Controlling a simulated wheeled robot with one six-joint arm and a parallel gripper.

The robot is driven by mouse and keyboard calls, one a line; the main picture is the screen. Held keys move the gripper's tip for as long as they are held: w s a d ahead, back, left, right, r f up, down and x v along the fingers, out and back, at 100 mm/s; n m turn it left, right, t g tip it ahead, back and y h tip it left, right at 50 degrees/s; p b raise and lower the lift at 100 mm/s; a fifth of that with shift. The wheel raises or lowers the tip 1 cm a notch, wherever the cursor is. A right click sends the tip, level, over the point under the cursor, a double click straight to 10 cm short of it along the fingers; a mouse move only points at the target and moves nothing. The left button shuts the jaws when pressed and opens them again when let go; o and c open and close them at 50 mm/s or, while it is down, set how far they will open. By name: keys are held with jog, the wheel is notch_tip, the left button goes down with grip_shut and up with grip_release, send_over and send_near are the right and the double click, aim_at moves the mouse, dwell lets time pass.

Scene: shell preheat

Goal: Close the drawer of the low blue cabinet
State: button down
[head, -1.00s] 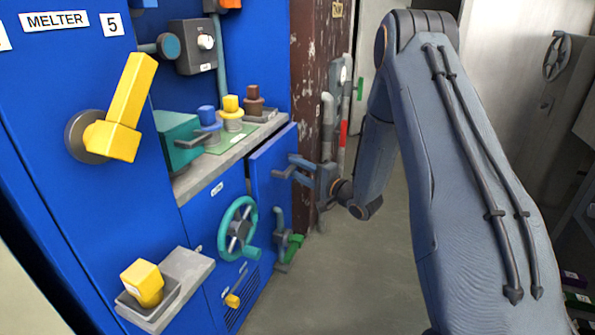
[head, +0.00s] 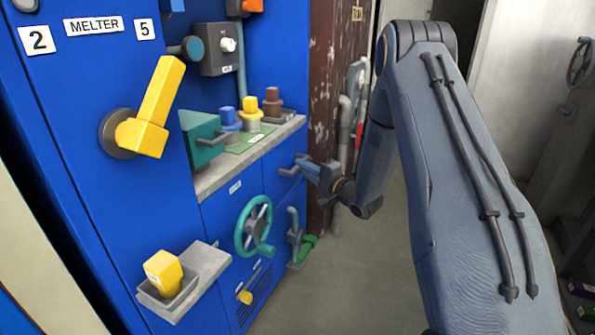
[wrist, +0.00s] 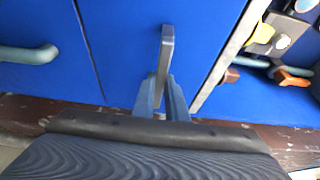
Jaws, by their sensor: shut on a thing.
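The low blue cabinet (head: 222,210) stands under a grey counter top. Its drawer front (head: 283,150) is at the right end and looks flush, or nearly so, with the rest of the cabinet face. The drawer front also fills the middle of the wrist view (wrist: 130,40). My gripper (head: 303,168) is at the drawer front, shut on its grey bar handle (wrist: 167,45). In the wrist view my gripper's fingers (wrist: 161,98) are on both sides of the handle. Any small remaining gap is too fine to tell.
A teal handwheel (head: 240,228) and a green-ended lever (head: 307,243) stick out below and beside the drawer. Knobs (head: 250,108) stand on the counter. A yellow lever (head: 155,110) projects from the tall melter cabinet. The floor (head: 350,270) on the right is clear.

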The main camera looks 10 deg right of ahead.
jog(key=shift+w+a, duration=0.1)
jog(key=shift+a, duration=0.05)
jog(key=c, duration=1.8)
grip_release()
jog(key=shift+a, duration=0.15)
jog(key=shift+o, duration=0.2)
jog(key=shift+d, duration=0.2)
jog(key=p+v, duration=0.1)
jog(key=v, duration=0.6)
jog(key=shift+s+d+p, duration=0.2)
jog(key=shift+s+p, duration=0.1)
jog(key=shift+s, duration=0.05)
